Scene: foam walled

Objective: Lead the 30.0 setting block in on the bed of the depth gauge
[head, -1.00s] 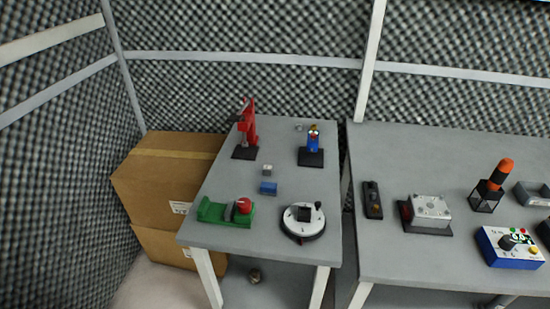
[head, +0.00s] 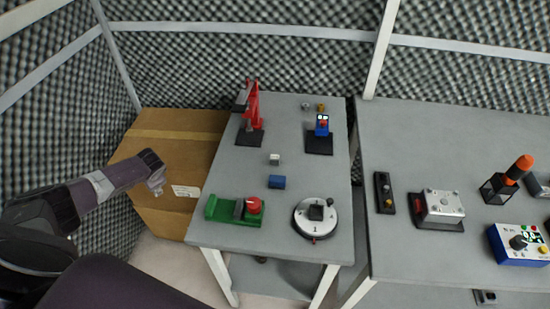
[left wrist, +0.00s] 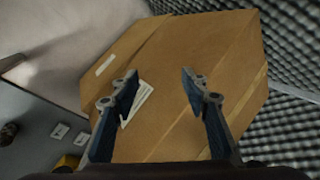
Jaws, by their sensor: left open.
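A blue upright instrument (head: 322,125) with a small face stands on a dark base plate (head: 319,145) at the back right of the left table; it looks like the depth gauge. A small pale block (head: 274,159) and a larger blue block (head: 277,182) lie mid-table. Their markings are too small to read, so I cannot tell which is the 30.0 setting block. My left gripper (head: 157,182) is left of the table, over the cardboard box, well away from the blocks. In the left wrist view it (left wrist: 160,85) is open and empty. My right gripper is not in view.
A red press-like stand (head: 250,115), a green fixture with a red knob (head: 236,209) and a round white dial device (head: 315,216) share the table. A cardboard box (head: 175,155) stands left of it. A second table (head: 440,150) with several devices is on the right.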

